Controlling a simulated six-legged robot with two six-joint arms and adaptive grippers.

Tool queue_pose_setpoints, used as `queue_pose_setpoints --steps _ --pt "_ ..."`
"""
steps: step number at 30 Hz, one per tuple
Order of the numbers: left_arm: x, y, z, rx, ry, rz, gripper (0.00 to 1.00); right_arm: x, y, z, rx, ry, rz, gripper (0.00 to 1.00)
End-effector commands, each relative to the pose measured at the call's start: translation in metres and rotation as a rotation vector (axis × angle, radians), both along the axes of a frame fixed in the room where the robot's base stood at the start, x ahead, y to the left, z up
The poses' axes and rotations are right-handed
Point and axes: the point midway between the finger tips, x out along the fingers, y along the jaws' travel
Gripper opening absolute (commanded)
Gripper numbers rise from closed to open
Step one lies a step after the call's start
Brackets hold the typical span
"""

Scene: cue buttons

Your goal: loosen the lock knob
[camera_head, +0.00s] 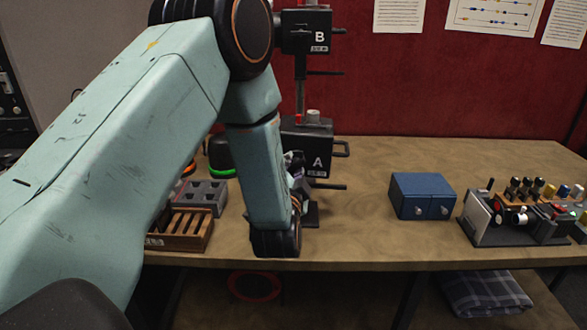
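A vertical stand carries a black block marked A (316,158) and, above it, a black block marked B (319,38). Block A has a handle loop on its right side and a pale cap on top. Dark rods stick out to the right below each block. I cannot tell which part is the lock knob. My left arm comes in from the left and crosses in front of the stand's left side. My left gripper (295,170) is mostly hidden behind its wrist, close to the left side of block A. Its fingers and any contact are unclear. My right gripper is out of view.
A blue two-drawer box (423,195) sits right of the stand. A device with several knobs and levers (525,215) stands at the table's right. A wooden slotted rack (181,229) and a grey socketed block (206,197) lie left. The tabletop (365,230) between stand and box is clear.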

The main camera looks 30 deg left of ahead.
Motion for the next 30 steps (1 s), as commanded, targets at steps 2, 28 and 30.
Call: queue_pose_setpoints --steps 2,28,30 --pt "0.0004 -0.001 -0.0004 0.0 0.0 -0.001 0.34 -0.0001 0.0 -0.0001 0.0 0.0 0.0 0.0" --pt "-0.0002 -0.0015 -0.0015 -0.011 -0.002 0.001 0.0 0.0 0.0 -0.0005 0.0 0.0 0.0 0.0" --pt "-0.0002 -0.0015 -0.0017 -0.025 -0.009 0.001 0.0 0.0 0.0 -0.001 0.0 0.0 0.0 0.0"
